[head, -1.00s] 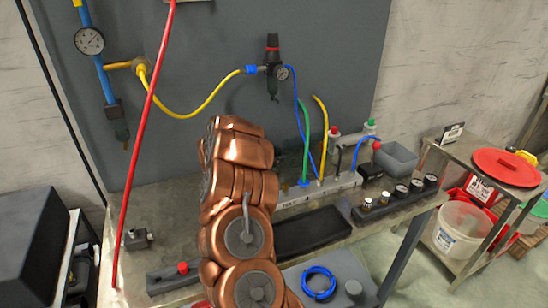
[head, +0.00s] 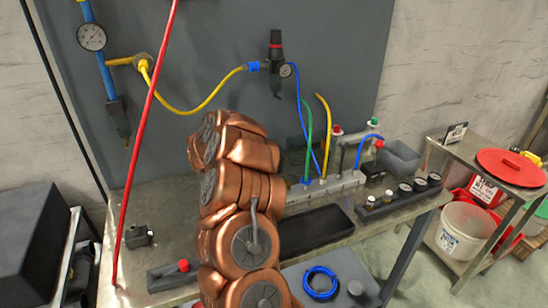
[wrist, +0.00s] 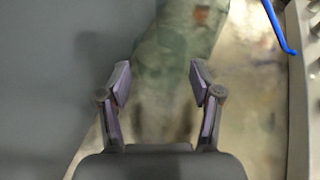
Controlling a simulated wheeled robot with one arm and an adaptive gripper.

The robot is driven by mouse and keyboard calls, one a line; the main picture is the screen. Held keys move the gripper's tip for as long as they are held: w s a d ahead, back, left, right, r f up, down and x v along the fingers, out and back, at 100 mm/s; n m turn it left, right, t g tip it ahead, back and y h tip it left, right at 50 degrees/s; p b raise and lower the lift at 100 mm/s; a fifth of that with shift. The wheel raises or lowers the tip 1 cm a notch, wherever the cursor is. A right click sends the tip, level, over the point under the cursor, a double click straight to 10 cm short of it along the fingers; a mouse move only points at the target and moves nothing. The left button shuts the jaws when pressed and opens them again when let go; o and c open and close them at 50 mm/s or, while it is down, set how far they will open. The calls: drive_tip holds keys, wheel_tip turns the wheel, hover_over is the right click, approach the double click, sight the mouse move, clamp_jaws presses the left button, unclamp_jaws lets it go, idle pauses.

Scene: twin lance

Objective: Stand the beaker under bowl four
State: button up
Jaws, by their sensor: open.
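My gripper (wrist: 160,83) is open in the wrist view, with its two fingers apart. A blurred, greenish, see-through-looking shape (wrist: 178,45) lies between and beyond the fingertips; I cannot tell whether it is the beaker or whether the fingers touch it. In the head view my copper arm hides the gripper and part of the bench. No beaker is clearly visible there. No number is readable on either.
The steel bench (head: 330,238) carries a grey manifold (head: 325,188) with coloured hoses and a black tray (head: 313,229). A red hose (head: 139,138) crosses in front at left. A side table (head: 462,170) with a red lid stands at right.

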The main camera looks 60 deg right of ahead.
drive_tip(key=shift+b+v, duration=1.1)
drive_tip(key=shift+v, duration=2.75)
